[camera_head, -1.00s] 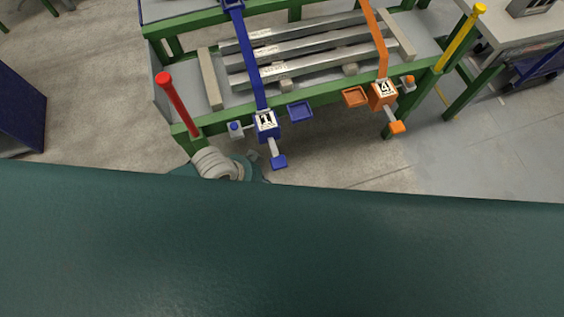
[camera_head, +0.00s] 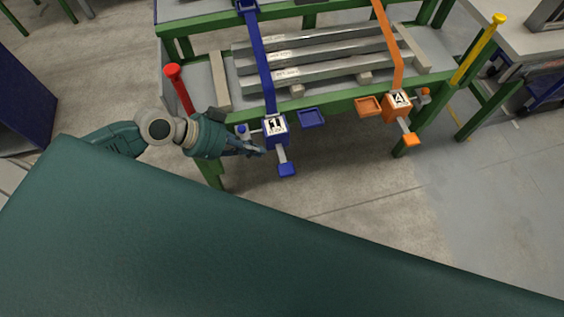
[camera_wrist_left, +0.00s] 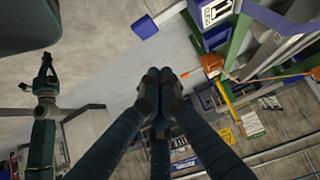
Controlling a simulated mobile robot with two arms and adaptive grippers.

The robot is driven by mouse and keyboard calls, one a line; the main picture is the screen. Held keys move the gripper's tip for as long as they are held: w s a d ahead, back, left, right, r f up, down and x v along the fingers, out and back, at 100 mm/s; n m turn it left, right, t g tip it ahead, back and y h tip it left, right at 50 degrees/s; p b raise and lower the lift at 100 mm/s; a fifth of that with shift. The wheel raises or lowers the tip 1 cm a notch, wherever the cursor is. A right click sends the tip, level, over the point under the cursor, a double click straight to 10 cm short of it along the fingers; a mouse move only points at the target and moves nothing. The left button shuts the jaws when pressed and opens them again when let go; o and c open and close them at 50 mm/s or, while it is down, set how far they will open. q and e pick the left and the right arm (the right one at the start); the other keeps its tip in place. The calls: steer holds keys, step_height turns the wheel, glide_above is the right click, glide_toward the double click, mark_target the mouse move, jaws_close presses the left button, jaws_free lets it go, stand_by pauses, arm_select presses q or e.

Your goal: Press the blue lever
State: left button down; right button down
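The blue lever is a blue paddle (camera_head: 287,169) on a short grey bar below the blue box marked 1 (camera_head: 275,128). In the left wrist view the blue paddle (camera_wrist_left: 145,27) is near the top, left of the blue box (camera_wrist_left: 212,12). My left gripper (camera_head: 260,151) is just left of the paddle and below the box, apart from the paddle. In the left wrist view its fingers (camera_wrist_left: 159,75) are together with nothing between them. My right gripper (camera_wrist_left: 47,62) shows small at the left of the wrist view; its finger state is unclear.
A blue knob (camera_head: 242,130) and blue tray (camera_head: 312,117) flank the box. An orange box (camera_head: 397,106) with its orange paddle (camera_head: 411,139) is to the right. A red-topped post (camera_head: 178,88) stands behind my left arm. The floor in front is clear.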

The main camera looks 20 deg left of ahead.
arm_select(q)
glide_toward(292, 166)
steer(key=w+d, duration=0.1)
steer(key=w+d+r, duration=0.1)
steer(key=shift+d+p, duration=0.3)
steer(key=shift+p, duration=0.05)
step_height(292, 166, down, 4)
steer(key=shift+d+r, duration=0.15)
steer(key=shift+f, duration=0.45)
arm_select(e)
steer(key=shift+s+d+r, duration=0.25)
steer(key=shift+s+d, duration=0.1)
